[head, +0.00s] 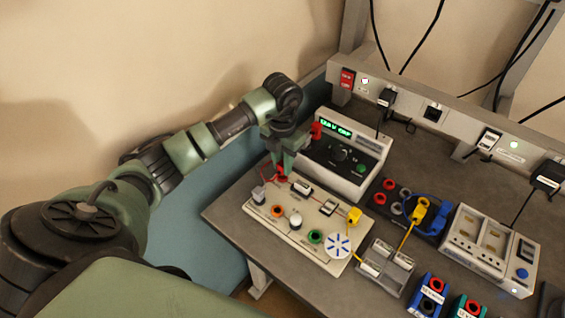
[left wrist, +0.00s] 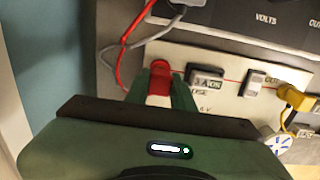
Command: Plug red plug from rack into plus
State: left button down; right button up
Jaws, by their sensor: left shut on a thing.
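My left gripper (head: 284,166) is low over the back left of a cream circuit board (head: 262,218). Its fingers are shut on a red plug, which shows between them in the left wrist view (left wrist: 161,70). A red lead (left wrist: 124,62) runs beside the plug. Red also shows at the fingertips in the head view, but the fingers hide the plug's tip, so I cannot tell whether it sits in a socket. The plus socket cannot be made out. My right gripper is not in view.
A power supply (head: 365,150) with a green display stands right behind the board; a red part (head: 317,130) is at its left end. A yellow plug (head: 354,215) is at the board's right. Several other units crowd the bench to the right. The near left bench corner is bare.

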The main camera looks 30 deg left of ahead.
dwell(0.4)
pick_arm(q)
jog(key=shift+f+b, duration=0.1)
jog(key=shift+b, duration=0.25)
dwell(0.4)
jog(key=shift+f+b, duration=0.35)
jog(key=shift+f, duration=0.05)
jog(key=shift+f+b, duration=0.4)
jog(key=shift+b, duration=0.15)
dwell(1.6)
jog(key=shift+s, duration=0.1)
jog(key=c, duration=1.1)
grip_release()
